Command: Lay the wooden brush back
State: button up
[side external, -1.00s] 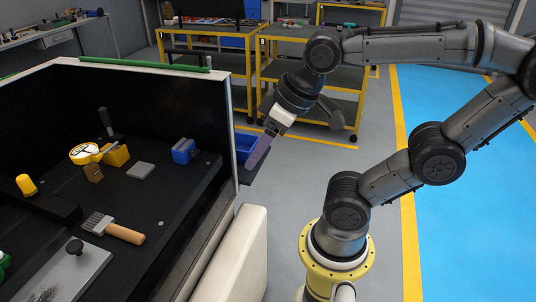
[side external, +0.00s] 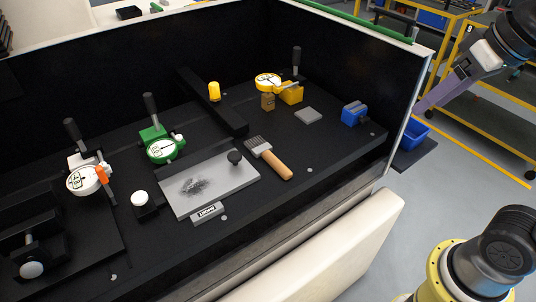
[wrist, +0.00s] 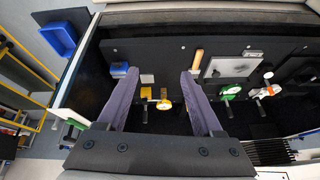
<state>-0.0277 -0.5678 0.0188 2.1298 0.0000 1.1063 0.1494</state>
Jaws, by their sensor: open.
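The wooden brush (side external: 276,163) lies flat on the black worktop, to the right of a grey metal plate (side external: 228,178). Its grey bristles point up and left, close to the plate's right end.
Tall black enclosure walls (side external: 345,50) surround the worktop. A yellow gauge (side external: 268,82), a green gauge (side external: 162,146), a blue block (side external: 354,113) and a small grey block (side external: 308,115) stand around. A blue bin (side external: 414,133) is outside the right wall. Bare worktop lies right of the brush.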

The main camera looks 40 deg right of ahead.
jog(key=w+a+r+g, duration=0.1)
jog(key=w+a+r, duration=0.15)
jog(key=w, duration=0.45)
jog(key=n+g, duration=0.1)
jog(key=g, duration=0.3)
send_over(267, 152)
notch_tip(267, 152, down, 14)
jog(key=f, duration=0.6)
jog(key=shift+s+a+f, duration=0.25)
jog(key=shift+f, duration=0.05)
jog(key=shift+w+d+f, duration=0.1)
jog(key=shift+d+f, duration=0.05)
jog(key=shift+f, duration=1.4)
jog(key=shift+w+d+f, duration=0.1)
jog(key=shift+f, duration=1.45)
grip_shut()
